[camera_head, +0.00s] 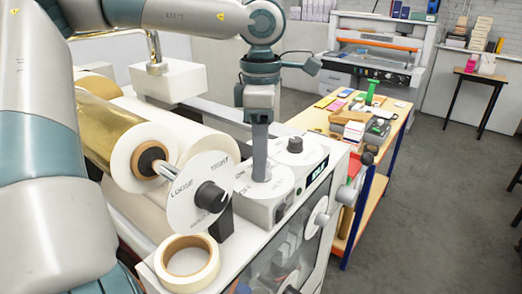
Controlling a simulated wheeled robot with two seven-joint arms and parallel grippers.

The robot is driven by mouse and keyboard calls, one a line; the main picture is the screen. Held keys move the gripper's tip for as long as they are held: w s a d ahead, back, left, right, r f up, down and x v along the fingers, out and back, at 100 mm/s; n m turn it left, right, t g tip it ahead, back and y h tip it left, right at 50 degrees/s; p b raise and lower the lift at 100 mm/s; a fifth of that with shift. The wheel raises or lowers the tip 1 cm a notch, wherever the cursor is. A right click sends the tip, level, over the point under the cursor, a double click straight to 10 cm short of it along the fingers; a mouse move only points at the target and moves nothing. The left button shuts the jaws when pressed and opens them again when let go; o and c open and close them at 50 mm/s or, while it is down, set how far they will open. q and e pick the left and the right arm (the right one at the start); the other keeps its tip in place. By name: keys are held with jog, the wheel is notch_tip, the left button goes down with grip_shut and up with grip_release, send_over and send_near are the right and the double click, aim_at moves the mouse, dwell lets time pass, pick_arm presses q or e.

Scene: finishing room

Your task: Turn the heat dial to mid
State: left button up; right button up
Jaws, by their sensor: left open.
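My left gripper (260,176) comes down from above onto a round white dial plate (277,184) on top of the machine's grey control box. Its fingers are upright and hide the knob there, so I cannot tell whether they touch it or where its pointer stands. The lettering on this plate is partly covered and too small to read surely. A second white dial with a black knob (295,145) sits just behind and to the right, uncovered. I cannot tell from the lettering which of these is the heat dial. My right gripper is out of view.
A tilted disc marked LOOSE and TIGHT, with a black knob (211,196), stands left of the gripper, beside a gold roll (103,127). A tape roll (187,263) lies in front. A small display (316,177) is on the box's right face. A cluttered workbench (393,127) stands behind right.

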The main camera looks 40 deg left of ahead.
pick_arm(q)
jog(key=shift+f, duration=0.2)
jog(key=shift+s, duration=0.1)
jog(key=c, duration=1)
jog(key=shift+c, duration=0.2)
